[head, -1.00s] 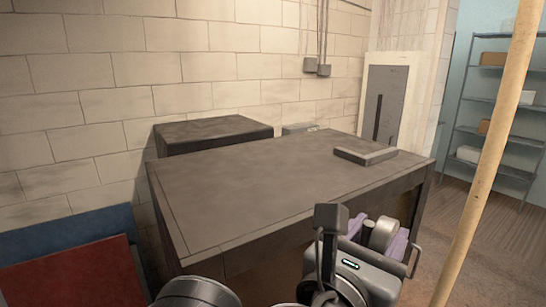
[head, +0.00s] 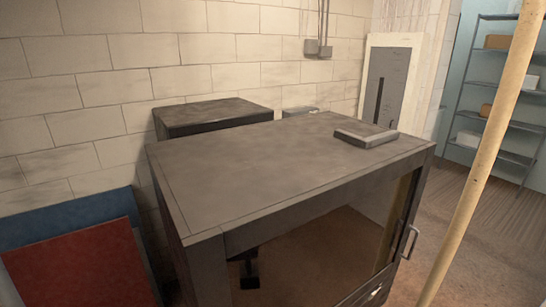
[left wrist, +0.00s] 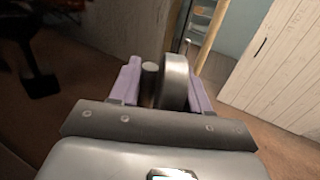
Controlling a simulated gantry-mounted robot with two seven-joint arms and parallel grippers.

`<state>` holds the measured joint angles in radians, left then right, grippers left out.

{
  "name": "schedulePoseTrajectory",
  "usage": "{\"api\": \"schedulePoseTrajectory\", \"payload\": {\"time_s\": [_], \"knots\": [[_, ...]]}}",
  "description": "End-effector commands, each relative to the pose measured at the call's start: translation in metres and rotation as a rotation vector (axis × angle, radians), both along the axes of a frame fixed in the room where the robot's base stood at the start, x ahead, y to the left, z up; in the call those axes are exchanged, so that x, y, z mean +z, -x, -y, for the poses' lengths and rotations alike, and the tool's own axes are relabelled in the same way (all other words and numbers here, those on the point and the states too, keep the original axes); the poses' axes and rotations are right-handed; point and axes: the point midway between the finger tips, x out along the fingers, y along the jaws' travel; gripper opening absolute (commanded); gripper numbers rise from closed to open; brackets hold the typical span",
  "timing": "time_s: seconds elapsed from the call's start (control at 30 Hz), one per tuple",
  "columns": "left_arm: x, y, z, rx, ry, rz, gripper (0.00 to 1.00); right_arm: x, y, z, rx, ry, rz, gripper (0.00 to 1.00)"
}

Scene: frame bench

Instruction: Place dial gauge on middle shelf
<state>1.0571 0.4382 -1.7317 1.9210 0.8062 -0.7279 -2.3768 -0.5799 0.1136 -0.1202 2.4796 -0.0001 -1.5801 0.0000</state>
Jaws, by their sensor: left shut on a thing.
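My left gripper (left wrist: 161,82) shows in the left wrist view, with purple fingers on either side of a round metal thing. This thing, which looks like the dial gauge (left wrist: 176,80), is a thick grey disc with a short cylinder beside it, held between the fingers. Its face is turned away and cannot be read. Neither gripper shows in the head view now. A metal shelf unit (head: 501,97) stands at the far right with several levels. The unit also shows small at the top of the left wrist view (left wrist: 201,18).
A dark bench (head: 270,180) with an open or clear front and a handle (head: 411,242) fills the middle. A flat block (head: 366,137) lies on it. A wooden pole (head: 490,150) stands between bench and shelf unit. Bare floor (head: 480,215) lies at right.

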Motion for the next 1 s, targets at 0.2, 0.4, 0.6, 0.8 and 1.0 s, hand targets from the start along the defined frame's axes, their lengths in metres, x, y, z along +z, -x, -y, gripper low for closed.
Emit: {"api": "schedulePoseTrajectory", "payload": {"time_s": [0.2, 0.4, 0.6, 0.8, 1.0], "knots": [[-0.070, 0.017, -0.013, 0.033, 0.008, -0.007, 0.00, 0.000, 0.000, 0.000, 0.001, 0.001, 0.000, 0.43], [-0.120, 0.034, -0.027, 0.063, 0.010, -0.009, 0.00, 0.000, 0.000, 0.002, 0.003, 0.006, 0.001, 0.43], [-0.165, 0.051, -0.045, 0.101, 0.008, -0.008, 0.00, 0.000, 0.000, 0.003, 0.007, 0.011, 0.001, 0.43], [-0.202, 0.067, -0.066, 0.142, 0.008, -0.004, 0.00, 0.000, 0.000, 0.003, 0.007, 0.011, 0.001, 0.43], [-0.230, 0.081, -0.091, 0.192, 0.006, -0.004, 0.00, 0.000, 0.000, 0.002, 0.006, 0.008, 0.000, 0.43]]}}
